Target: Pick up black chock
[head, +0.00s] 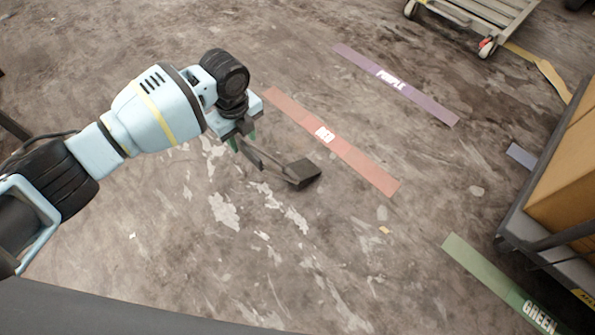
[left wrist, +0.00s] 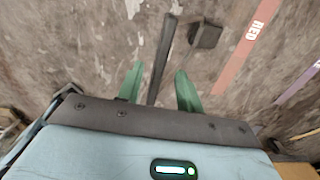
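The black chock (head: 302,173) is a dark wedge-like block with a long dark handle, near the red floor strip. In the left wrist view the block (left wrist: 206,35) is at the upper middle, and the handle (left wrist: 162,60) runs down between the two green fingers. My left gripper (head: 245,143) is over the handle's near end. In the left wrist view its fingers (left wrist: 160,82) stand apart, one on each side of the handle, with gaps showing. Whether the handle is at fingertip height I cannot tell. My right gripper is not in view.
Floor strips marked red (head: 340,147), purple (head: 395,82) and green (head: 500,283) lie on the worn concrete. A cart (head: 480,18) stands at the top right. A dark cart with a cardboard box (head: 570,170) stands at the right edge. Floor around the chock is clear.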

